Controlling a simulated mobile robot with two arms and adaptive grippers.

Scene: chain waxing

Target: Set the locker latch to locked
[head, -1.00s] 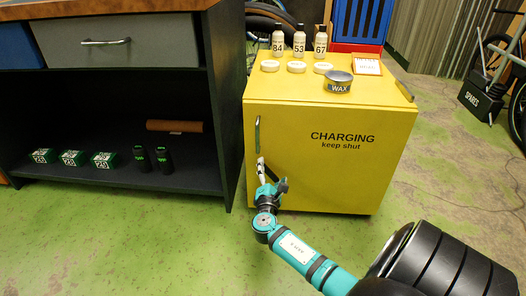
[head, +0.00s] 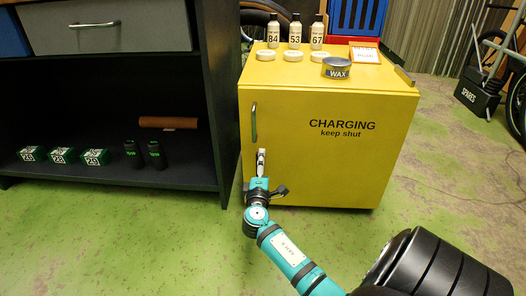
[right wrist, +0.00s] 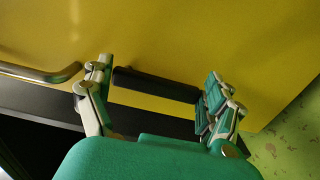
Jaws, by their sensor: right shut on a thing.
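The yellow locker (head: 325,165), marked "CHARGING keep shut", stands upright with its door closed. Its latch, a dark bar (right wrist: 155,84), is on the door below the metal door handle (head: 253,121). The handle also shows at the left of the right wrist view (right wrist: 45,74). My right gripper (head: 268,175) is at the lower left of the door. In the right wrist view its fingers (right wrist: 156,82) are at the two ends of the dark bar, shut on it. In the head view the gripper mostly hides the latch. My left gripper is not in view.
A wax tin (head: 337,68), several white-lidded tins, bottles (head: 295,32) and a small box (head: 365,54) stand on the locker top. A dark shelf unit (head: 110,185) stands close on the left. Green floor is clear in front.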

